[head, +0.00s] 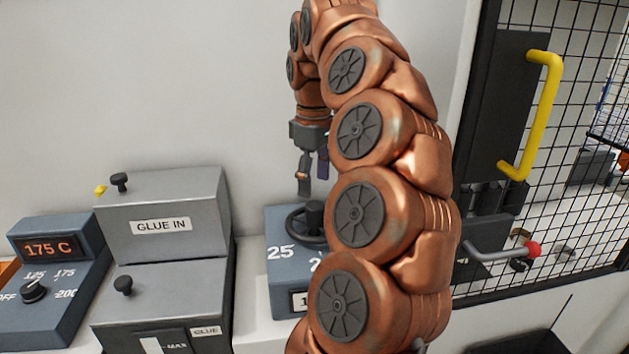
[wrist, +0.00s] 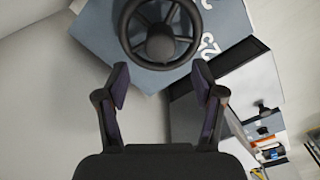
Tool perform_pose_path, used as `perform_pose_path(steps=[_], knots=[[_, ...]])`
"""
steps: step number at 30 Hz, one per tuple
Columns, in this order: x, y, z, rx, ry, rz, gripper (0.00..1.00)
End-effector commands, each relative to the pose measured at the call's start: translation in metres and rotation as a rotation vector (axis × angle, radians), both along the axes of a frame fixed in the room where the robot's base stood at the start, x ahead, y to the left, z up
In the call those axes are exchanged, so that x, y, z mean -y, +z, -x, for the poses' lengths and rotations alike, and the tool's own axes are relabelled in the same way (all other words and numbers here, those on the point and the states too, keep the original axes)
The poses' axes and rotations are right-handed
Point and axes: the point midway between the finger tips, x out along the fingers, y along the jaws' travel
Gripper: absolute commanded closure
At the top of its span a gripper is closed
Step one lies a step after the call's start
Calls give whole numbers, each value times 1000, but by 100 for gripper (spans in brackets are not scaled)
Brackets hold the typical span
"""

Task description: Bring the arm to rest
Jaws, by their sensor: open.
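My gripper (head: 313,175) hangs fingers down from my copper-coloured arm, above the blue-grey box with the black handwheel (head: 308,222). In the wrist view my gripper (wrist: 160,88) shows two fingers spread apart with nothing between them. The handwheel (wrist: 160,35) lies beyond the fingertips, apart from them. My arm arches up through the middle of the head view and hides the right part of the handwheel box (head: 283,255).
Left of my arm stand the grey glue unit (head: 165,225) and a temperature box (head: 60,290) reading 175 C with a black knob. To the right is a mesh guard door (head: 590,110) with a yellow handle (head: 543,110) and a red-knobbed lever (head: 532,249). The wall above the glue unit is bare.

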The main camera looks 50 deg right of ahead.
Motion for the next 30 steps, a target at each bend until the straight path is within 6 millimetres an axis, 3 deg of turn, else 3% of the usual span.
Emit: perform_pose_path(steps=[13, 17, 20, 25, 30], knots=[[0, 0, 0, 1, 0, 0, 32], [-9, 0, -3, 2, 12, 4, 32], [-30, -3, -8, 3, 40, 11, 32], [-86, -11, -13, 5, 90, 23, 32], [-142, -28, -6, -6, 118, 28, 32]])
